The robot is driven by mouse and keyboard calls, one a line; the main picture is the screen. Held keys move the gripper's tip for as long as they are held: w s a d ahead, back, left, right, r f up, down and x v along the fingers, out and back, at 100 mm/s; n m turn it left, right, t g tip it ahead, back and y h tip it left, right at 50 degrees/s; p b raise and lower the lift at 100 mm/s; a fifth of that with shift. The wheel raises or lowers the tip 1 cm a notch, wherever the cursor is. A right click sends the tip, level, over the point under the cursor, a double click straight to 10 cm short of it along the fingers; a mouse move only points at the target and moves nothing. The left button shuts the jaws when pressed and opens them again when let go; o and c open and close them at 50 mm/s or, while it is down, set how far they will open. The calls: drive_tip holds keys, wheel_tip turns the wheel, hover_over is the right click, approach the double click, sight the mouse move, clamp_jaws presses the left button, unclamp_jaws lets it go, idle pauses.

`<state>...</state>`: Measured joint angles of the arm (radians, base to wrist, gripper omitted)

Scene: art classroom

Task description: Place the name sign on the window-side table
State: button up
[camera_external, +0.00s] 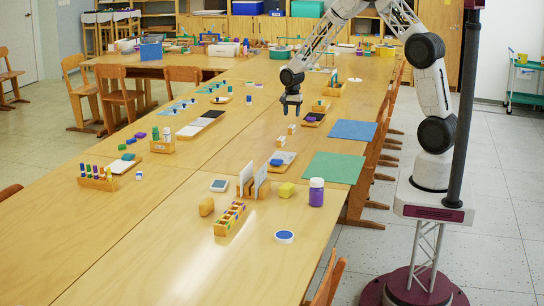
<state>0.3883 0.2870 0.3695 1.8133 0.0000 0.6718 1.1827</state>
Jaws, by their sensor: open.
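No object can be clearly read as the name sign. Two upright white panels in a wooden holder (262,189) stand on the near table, and I cannot tell what is on them. A small blue upright panel (151,51) stands on the far left table. My gripper (291,112) points down over the middle of the long tables (120,228), open and empty, above small white blocks (291,129). No window is in view, so I cannot tell which table is window-side.
Near the panels are a purple jar (316,192), a yellow block (286,190) and a wooden rack of small pots (229,218). Green (335,167) and blue (353,130) mats lie along the right edge. The near-left tabletop is clear. Chairs (120,95) stand at the left.

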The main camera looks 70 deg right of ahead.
sight(292, 126)
drive_tip(key=shift+r, duration=2.25)
drive_tip(key=s+a+r+n+t, duration=0.1)
drive_tip(key=s+a+r+n, duration=0.7)
drive_tip(key=s+a+r, duration=1)
drive_tip(key=s+a+r+n, duration=0.2)
drive_tip(key=s+a+n, duration=0.1)
drive_tip(key=s, duration=0.4)
drive_tip(key=s+a+r+n+t, duration=0.1)
drive_tip(key=s+a+r+n, duration=0.1)
drive_tip(key=s, duration=0.6)
drive_tip(key=s+a+r+n, duration=0.2)
drive_tip(key=s+a+n, duration=0.2)
drive_tip(key=s, duration=0.4)
drive_tip(key=shift+s+a+r+n+t, duration=0.15)
drive_tip(key=shift+s+a+n+t, duration=0.2)
drive_tip(key=shift+a, duration=0.5)
